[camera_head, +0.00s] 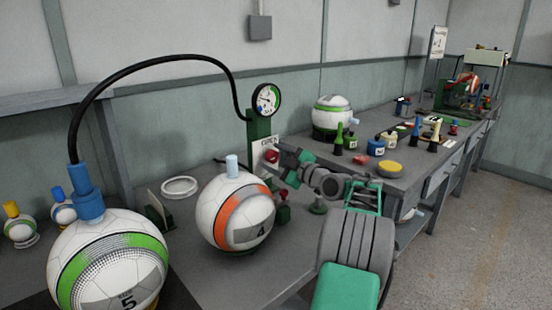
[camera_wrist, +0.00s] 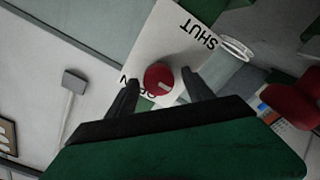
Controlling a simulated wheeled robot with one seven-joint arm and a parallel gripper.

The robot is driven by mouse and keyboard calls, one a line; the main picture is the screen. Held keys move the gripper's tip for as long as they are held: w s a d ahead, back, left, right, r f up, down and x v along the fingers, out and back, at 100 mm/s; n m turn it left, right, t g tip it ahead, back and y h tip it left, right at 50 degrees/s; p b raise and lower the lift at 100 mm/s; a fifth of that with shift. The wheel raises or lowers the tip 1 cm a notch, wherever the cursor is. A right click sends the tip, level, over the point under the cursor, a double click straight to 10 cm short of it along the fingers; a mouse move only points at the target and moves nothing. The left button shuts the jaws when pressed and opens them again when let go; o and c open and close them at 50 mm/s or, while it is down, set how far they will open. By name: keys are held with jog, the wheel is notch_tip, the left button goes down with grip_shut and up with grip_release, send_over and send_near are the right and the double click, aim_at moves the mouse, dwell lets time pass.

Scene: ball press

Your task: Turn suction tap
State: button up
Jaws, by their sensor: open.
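The suction tap is a round red knob (camera_head: 271,156) on a white plate on the green gauge post (camera_head: 260,127). In the wrist view the knob (camera_wrist: 159,76) carries a short pale mark. The white plate (camera_wrist: 172,32) reads "SHUT" on one side; the "OPEN" lettering is partly hidden by the knob and a finger. My gripper (camera_head: 280,156) is at the plate. In the wrist view my gripper (camera_wrist: 161,76) is open, one dark finger on each side of the knob, with visible gaps. I cannot tell how deep the fingertips reach.
A round dial gauge (camera_head: 267,99) tops the post, with a black hose running left to a blue fitting (camera_head: 89,205) on a large ball (camera_head: 110,262). An orange-striped ball (camera_head: 235,212) stands close left of my arm. A green-striped ball (camera_head: 332,117) and bottles stand behind right.

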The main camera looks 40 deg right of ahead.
jog(key=shift+s+d, duration=0.1)
grip_shut()
dwell(0.5)
